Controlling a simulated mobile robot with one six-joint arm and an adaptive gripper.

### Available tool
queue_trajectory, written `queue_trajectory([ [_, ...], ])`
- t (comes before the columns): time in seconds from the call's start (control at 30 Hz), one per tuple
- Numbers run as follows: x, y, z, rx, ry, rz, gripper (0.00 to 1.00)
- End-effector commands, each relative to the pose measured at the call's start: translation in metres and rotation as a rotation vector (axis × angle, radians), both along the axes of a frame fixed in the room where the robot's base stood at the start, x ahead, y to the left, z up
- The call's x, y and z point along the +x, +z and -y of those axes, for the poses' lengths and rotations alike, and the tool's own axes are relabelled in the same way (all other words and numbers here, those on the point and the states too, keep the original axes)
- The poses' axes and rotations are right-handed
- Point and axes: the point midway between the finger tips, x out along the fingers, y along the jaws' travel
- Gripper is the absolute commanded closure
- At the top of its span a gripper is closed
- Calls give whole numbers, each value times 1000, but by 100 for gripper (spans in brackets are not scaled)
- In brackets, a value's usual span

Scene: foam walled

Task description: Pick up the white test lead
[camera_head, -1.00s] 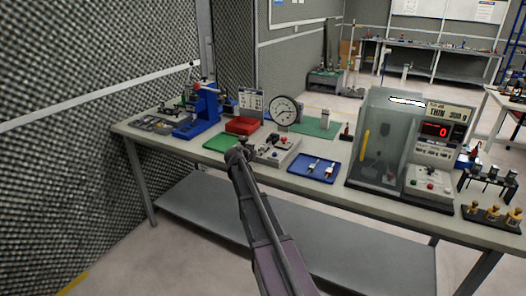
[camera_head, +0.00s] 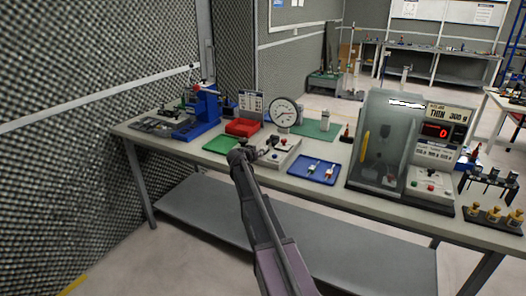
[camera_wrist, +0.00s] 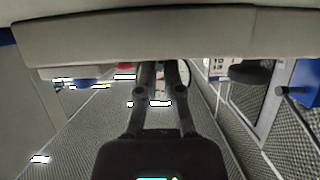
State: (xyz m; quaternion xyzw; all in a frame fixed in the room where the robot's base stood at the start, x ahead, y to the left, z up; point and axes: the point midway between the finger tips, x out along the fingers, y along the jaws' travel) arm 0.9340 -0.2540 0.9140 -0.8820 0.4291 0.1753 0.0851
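Two small white pieces with coloured ends lie in the blue tray (camera_head: 298,173) on the workbench. One of them (camera_head: 331,170) may be the white test lead, but they are too small to tell. My gripper (camera_head: 270,147) is over the bench, left of the blue tray and in front of the dial gauge. In the wrist view, my gripper's two fingers (camera_wrist: 161,72) stand apart. A narrow pale shape shows between them, apparently background; no held object is clear. The blue tray cannot be made out in the wrist view.
The grey control box (camera_head: 283,153) and dial gauge (camera_head: 284,113) stand close to my gripper. The clear-hooded tester (camera_head: 385,140) stands right of the blue tray. A foam wall (camera_head: 80,150) bounds the left.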

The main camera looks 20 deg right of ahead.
Motion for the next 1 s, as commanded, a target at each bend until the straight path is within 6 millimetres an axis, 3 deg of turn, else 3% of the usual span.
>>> queue_trajectory([
  [0.57,0,4,0,0,0,0,100],
  [1.0,0,35,0,0,-1,0,100],
])
